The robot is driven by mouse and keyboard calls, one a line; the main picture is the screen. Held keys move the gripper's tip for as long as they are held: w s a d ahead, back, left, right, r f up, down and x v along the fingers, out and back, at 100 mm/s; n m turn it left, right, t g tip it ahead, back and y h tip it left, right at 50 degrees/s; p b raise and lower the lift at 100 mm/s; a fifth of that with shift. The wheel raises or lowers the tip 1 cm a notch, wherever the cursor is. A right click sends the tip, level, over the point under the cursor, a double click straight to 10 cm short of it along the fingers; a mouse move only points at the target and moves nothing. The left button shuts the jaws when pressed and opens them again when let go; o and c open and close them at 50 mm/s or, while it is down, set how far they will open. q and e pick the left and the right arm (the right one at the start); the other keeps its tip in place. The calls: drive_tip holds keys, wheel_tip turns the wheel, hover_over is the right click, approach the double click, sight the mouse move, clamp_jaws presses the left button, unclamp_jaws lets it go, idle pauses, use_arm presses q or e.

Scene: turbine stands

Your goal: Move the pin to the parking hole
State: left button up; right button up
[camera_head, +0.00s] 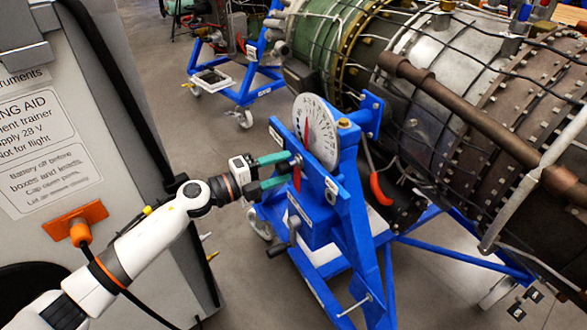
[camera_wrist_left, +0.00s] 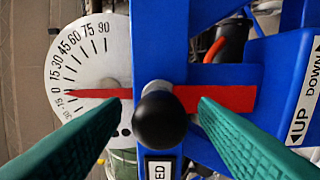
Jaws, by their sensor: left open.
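A round black knob (camera_wrist_left: 160,118), which looks like the pin's head, shows in the left wrist view in front of a red bar (camera_wrist_left: 222,98) on the blue stand. My left gripper (camera_wrist_left: 163,108) is open, its green fingertips on either side of the knob with gaps visible; I cannot tell whether they reach past it. In the head view the left gripper (camera_head: 291,168) is at the stand's dial side. The red bar's tip points near 0 on the white dial (camera_wrist_left: 88,60). I cannot make out a parking hole for certain. My right gripper is not in view.
The blue turbine stand (camera_head: 322,215) carries a crank handle (camera_head: 284,237) below the gripper. The large engine (camera_head: 440,100) fills the right side. A grey cabinet (camera_head: 60,150) stands left, close to my left arm. Grey floor (camera_head: 165,60) lies between cabinet and stand.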

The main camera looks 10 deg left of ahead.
use_arm(q)
drive_tip(key=shift+p, duration=0.35)
idle(0.4)
clamp_jaws()
